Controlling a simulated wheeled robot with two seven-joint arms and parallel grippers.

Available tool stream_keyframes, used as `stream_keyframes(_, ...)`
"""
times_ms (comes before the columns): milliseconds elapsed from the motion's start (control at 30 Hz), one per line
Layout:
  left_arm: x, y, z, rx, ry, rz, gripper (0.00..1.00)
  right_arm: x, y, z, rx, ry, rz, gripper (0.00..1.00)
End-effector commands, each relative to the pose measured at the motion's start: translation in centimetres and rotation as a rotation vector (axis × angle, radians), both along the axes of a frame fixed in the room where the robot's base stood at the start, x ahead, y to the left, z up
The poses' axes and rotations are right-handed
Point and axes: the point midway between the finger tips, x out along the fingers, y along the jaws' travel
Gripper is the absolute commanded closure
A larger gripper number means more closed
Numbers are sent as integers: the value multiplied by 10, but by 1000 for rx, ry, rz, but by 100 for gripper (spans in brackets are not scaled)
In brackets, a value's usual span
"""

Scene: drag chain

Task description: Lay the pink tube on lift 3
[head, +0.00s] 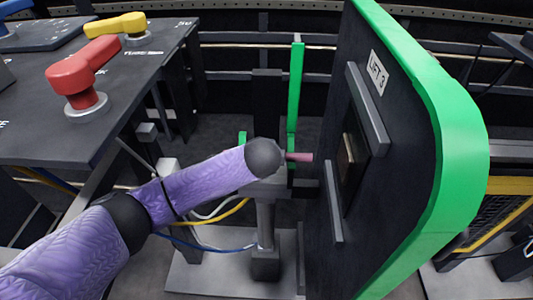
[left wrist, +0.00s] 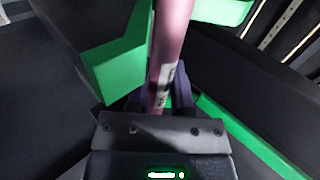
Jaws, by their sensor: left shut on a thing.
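The pink tube (head: 300,157) sticks out to the right past my left wrist in the head view, toward the dark panel labelled LIFT 3 (head: 377,73). In the left wrist view the tube (left wrist: 171,45) runs up from between the fingers of my left gripper (left wrist: 160,101), which is shut on it. A small pale label shows on the tube. Green lift parts (left wrist: 115,60) lie close behind and beside the tube there; I cannot tell whether it touches them. In the head view my wrist hides the left fingers and most of the tube. My right gripper is not in view.
The tall green-edged panel (head: 465,140) stands close to the right of the tube. A thin green upright (head: 296,85) rises just behind it. A dark console with a red lever (head: 85,75) and a yellow lever (head: 117,25) is at the left. Cables hang below my arm.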

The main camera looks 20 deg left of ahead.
Motion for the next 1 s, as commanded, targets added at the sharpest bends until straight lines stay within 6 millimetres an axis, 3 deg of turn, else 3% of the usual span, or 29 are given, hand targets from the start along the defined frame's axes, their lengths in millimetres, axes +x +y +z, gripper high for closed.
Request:
stream_keyframes(67, 0, 0, 0, 0, -1, 0, 100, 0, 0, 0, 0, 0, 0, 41)
stream_keyframes(100, 0, 0, 0, 0, 0, 0, 68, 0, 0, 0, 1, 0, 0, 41)
stream_keyframes(267, 0, 0, 0, 0, 0, 0, 34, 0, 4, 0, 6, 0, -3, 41)
stream_keyframes(300, 0, 0, 0, 0, 0, 0, 31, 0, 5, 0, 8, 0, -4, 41)
stream_keyframes(567, -3, -1, 7, 0, -1, -1, 31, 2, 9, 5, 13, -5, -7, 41)
stream_keyframes(800, -43, -13, 56, -2, -5, -3, 31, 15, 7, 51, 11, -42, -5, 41)
stream_keyframes(1000, -65, -19, 72, 0, -1, -1, 31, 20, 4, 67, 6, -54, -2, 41)
